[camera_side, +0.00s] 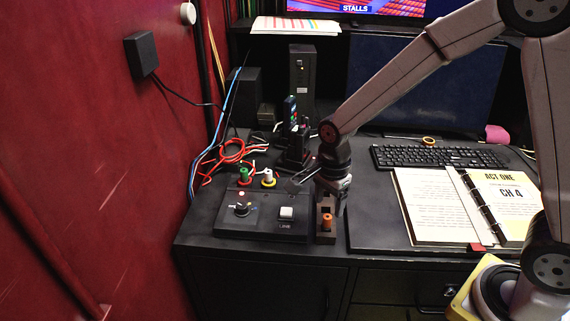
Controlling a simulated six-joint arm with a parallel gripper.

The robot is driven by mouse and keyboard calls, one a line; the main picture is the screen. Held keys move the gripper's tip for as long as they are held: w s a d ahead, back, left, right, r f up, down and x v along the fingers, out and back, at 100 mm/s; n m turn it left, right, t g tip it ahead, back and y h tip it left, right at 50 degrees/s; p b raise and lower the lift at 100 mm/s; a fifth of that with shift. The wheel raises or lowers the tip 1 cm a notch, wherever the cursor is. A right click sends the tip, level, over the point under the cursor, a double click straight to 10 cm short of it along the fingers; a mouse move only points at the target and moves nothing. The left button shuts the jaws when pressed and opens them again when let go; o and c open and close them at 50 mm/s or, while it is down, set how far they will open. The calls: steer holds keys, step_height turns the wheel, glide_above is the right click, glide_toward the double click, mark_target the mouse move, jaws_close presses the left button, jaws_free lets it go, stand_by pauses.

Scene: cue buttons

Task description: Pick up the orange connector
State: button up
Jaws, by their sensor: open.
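The orange connector (327,221) stands upright in a small dark holder (325,236) on the desk, just right of the black button box. My gripper (304,176) is open and empty. The lower part of the orange connector is hidden in the holder.
The box carries a knob (241,209) and a white button (286,212). Green (244,173) and white (268,178) connectors stand behind it, near red cables (232,152). An open binder (470,205) and keyboard (437,157) lie to the right. A red wall bounds the left.

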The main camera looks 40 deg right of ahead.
mark_target(327, 216)
steer(key=shift+f, duration=0.2)
steer(key=shift+f, duration=2.5)
steer(key=shift+c, duration=0.2)
jaws_close()
